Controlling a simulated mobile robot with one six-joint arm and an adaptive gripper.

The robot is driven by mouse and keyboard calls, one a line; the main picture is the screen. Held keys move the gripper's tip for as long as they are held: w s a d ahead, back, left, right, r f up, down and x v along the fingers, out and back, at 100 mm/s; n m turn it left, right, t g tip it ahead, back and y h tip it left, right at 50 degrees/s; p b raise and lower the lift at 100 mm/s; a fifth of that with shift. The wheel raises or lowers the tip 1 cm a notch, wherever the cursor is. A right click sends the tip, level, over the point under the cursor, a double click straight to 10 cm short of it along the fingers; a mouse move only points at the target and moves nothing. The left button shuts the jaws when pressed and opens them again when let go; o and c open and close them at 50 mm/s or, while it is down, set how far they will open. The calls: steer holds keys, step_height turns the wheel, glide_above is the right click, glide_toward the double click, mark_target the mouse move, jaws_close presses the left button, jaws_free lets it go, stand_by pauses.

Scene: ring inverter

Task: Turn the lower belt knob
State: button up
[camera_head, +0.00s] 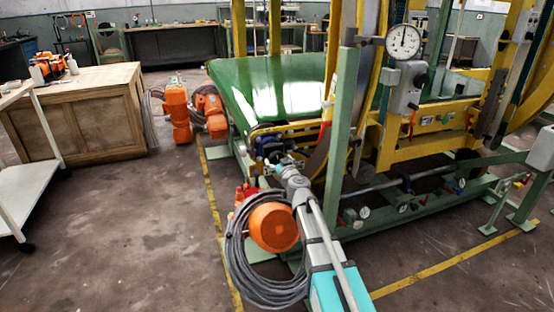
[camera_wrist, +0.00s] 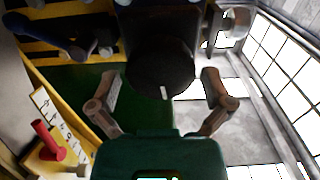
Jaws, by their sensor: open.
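In the wrist view, my gripper (camera_wrist: 160,88) is open, with one brown finger on each side of a round black knob (camera_wrist: 160,68). The knob has a short white mark on its lower rim. Gaps show between both fingers and the knob in the picture; contact is not visible. Whether this is the lower belt knob cannot be told from the view alone. In the head view, the green belt (camera_head: 268,84) runs beside the yellow frame, and the knob is too small to pick out among the dark parts at its near corner.
A blue-handled lever (camera_wrist: 48,36) and a red knob (camera_wrist: 46,138) lie left of the gripper in the wrist view. A dial gauge (camera_head: 404,41) stands on the machine.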

steer(key=shift+w+a, duration=0.15)
steer(key=shift+w, duration=0.35)
steer(key=shift+c, duration=0.3)
steer(key=c, duration=0.9)
steer(key=shift+o, duration=0.2)
steer(key=shift+m, duration=0.6)
